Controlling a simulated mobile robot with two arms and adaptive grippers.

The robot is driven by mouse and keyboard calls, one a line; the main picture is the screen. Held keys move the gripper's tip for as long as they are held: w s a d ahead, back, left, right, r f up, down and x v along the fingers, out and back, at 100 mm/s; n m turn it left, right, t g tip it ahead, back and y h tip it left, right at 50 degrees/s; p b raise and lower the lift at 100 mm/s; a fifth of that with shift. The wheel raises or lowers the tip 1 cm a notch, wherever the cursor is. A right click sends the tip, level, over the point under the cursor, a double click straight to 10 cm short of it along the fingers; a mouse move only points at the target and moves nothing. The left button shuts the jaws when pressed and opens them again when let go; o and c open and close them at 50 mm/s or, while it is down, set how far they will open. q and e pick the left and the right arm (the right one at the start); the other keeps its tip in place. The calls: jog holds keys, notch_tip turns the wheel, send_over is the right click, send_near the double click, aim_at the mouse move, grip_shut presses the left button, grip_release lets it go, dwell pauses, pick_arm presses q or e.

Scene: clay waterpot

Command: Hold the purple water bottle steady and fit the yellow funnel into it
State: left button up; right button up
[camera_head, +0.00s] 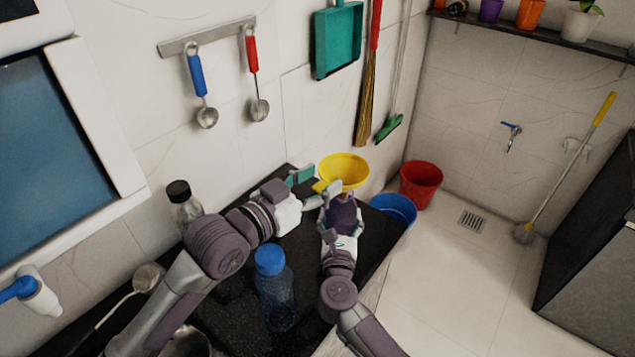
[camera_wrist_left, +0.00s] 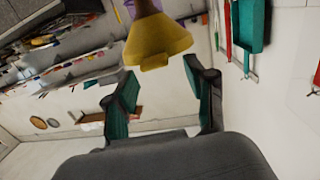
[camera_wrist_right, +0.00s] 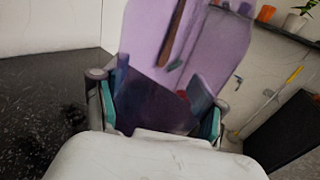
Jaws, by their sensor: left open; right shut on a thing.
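The yellow funnel (camera_head: 344,169) sits at the top of the purple water bottle (camera_head: 342,212), wide mouth up. In the left wrist view the funnel (camera_wrist_left: 157,42) has its narrow end at the purple bottle (camera_wrist_left: 146,8); how deep its spout sits is hidden. My left gripper (camera_head: 313,182) is open just left of the funnel; the left wrist view shows its fingers (camera_wrist_left: 161,74) apart, with the funnel beyond the tips. My right gripper (camera_head: 341,226) is shut on the bottle, whose see-through body (camera_wrist_right: 160,40) rises between the fingers in the right wrist view.
A blue-capped bottle (camera_head: 274,288) stands on the black counter (camera_head: 237,315) between my arms. A black-capped clear bottle (camera_head: 185,210) stands near the wall behind my left arm. Blue (camera_head: 394,209) and red (camera_head: 421,183) buckets are beyond the counter's right edge.

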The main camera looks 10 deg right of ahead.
pick_arm(q)
notch_tip(320, 180, up, 10)
jog(key=shift+f, duration=0.25)
dwell(0.5)
pick_arm(e)
jog(key=o, duration=1.3)
jog(key=shift+c, duration=0.2)
jog(key=shift+s, duration=0.1)
